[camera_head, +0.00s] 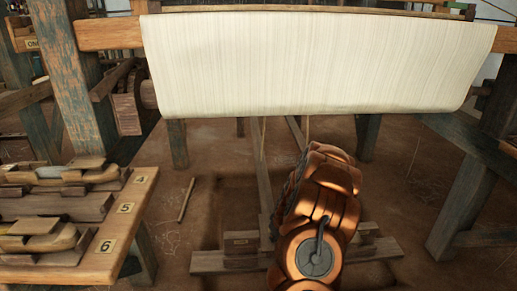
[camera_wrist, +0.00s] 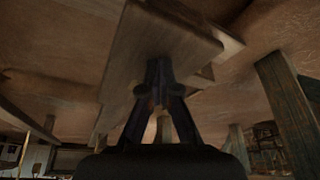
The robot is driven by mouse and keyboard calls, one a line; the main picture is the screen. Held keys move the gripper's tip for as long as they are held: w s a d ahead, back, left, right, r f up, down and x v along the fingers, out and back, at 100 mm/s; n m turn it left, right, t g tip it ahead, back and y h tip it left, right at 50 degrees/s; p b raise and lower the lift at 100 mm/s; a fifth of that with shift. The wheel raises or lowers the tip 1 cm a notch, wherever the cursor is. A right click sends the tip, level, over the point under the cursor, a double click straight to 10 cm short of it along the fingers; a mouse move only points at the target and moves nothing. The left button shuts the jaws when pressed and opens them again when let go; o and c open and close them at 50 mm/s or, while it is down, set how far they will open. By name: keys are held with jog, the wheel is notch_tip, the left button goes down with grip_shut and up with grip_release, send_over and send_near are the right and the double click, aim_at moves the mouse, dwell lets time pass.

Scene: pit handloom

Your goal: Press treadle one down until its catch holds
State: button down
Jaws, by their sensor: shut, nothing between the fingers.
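In the head view a long narrow wooden treadle bar (camera_head: 262,170) runs from under the loom towards a low crosspiece (camera_head: 212,261) on the floor. My copper-coloured arm covers the right part of this area and hides my gripper. In the wrist view my gripper (camera_wrist: 158,72) is shut and empty, its fingertips against or just over a flat wooden board (camera_wrist: 170,30), apparently a treadle. I cannot tell whether they touch. No catch can be made out.
A pale cloth roll (camera_head: 310,62) spans the loom above my arm. A bench (camera_head: 135,205) numbered 4, 5 and 6 holds wooden shuttles at left. Loom posts (camera_head: 75,80) stand on both sides. A thin stick (camera_head: 186,200) lies on the brown floor.

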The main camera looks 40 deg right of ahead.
notch_tip(320, 180, down, 13)
jog(key=b, duration=0.4)
jog(key=shift+a+r+b, duration=0.15)
jog(key=shift+r+b, duration=0.05)
jog(key=shift+b, duration=0.15)
dwell(0.3)
jog(key=shift+s+r, duration=0.1)
notch_tip(320, 180, up, 17)
jog(key=p, duration=0.9)
dwell(0.6)
